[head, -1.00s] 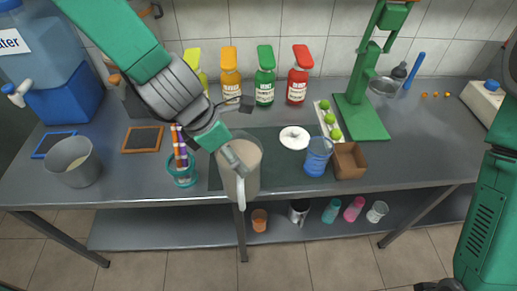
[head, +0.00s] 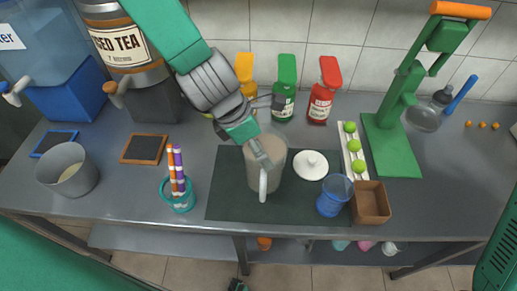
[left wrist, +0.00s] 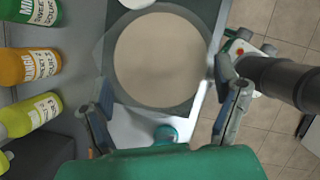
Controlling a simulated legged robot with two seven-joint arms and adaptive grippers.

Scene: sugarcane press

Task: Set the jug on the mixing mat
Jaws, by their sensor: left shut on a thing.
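The jug (head: 265,180) is see-through with a handle at its front and a tan liquid inside. It appears upright at the middle of the dark mixing mat (head: 225,200); I cannot tell whether its base touches the mat. My left gripper (head: 259,152) is shut on the jug near its rim. In the left wrist view the jug's round mouth (left wrist: 160,60) lies beyond the two fingers of my left gripper (left wrist: 165,100). My right gripper is not in view; only part of the arm shows at the right edge.
On the mat's right side are a white round lid (head: 311,165) and a blue cup (head: 335,195). A brown box (head: 371,203) and tray of limes (head: 355,155) stand beside it. A straw holder (head: 178,195) stands left. Bottles (head: 322,95) and a green press (head: 392,145) stand behind.

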